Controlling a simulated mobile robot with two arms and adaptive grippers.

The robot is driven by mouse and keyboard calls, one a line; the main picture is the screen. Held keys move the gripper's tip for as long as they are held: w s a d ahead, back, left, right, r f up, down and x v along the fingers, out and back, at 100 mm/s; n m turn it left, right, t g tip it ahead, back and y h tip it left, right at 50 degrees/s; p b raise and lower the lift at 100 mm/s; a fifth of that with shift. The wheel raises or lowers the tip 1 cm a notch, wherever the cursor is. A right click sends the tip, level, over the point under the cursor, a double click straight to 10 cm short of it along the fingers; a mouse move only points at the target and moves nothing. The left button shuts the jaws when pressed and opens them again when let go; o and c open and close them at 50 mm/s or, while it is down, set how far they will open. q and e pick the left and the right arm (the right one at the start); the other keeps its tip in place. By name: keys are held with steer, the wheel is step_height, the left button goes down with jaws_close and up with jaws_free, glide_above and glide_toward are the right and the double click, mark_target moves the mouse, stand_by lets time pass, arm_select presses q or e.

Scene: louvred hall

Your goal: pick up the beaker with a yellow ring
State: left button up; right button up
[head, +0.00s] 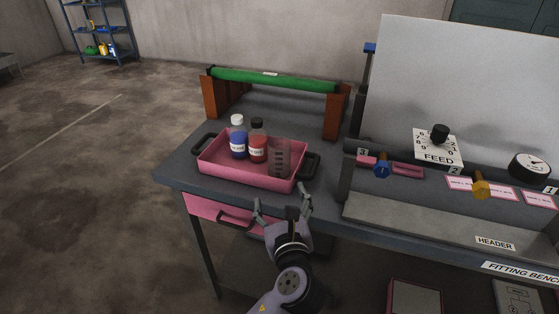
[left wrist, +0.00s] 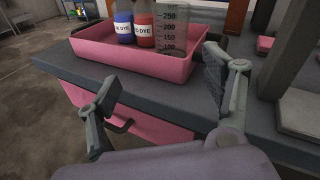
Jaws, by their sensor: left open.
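A clear grey beaker (head: 279,158) with volume marks stands upright in the right end of a pink tray (head: 240,178) on the bench. I cannot make out a yellow ring on it. In the left wrist view the beaker (left wrist: 172,28) shows at the top, its upper part cut off, inside the pink tray (left wrist: 130,55). My left gripper (head: 283,203) is open and empty, just in front of the tray and the bench's front edge. Its fingers also show spread in the left wrist view (left wrist: 172,85), short of the tray. My right gripper is not in view.
A white-capped blue dye bottle (head: 238,142) and a black-capped red dye bottle (head: 257,146) stand left of the beaker. A green roller (head: 275,80) on brown posts is behind. A panel with a FEED dial (head: 438,146) and valves stands right.

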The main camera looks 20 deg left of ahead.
mark_target(281, 151)
arm_select(q)
steer(key=w+a+r, duration=0.1)
steer(key=w, duration=0.3)
steer(key=w+a+r+m, duration=0.1)
steer(key=w, duration=0.2)
steer(key=w+a+m+t+p, duration=0.1)
steer(key=w, duration=0.3)
steer(key=shift+w+a+r, duration=0.1)
steer(key=shift+w+r, duration=0.25)
steer(key=shift+r, duration=0.05)
steer(key=shift+x, duration=2.85)
steer(key=shift+r, duration=0.1)
steer(key=shift+c, duration=0.4)
steer(key=c, duration=1.2)
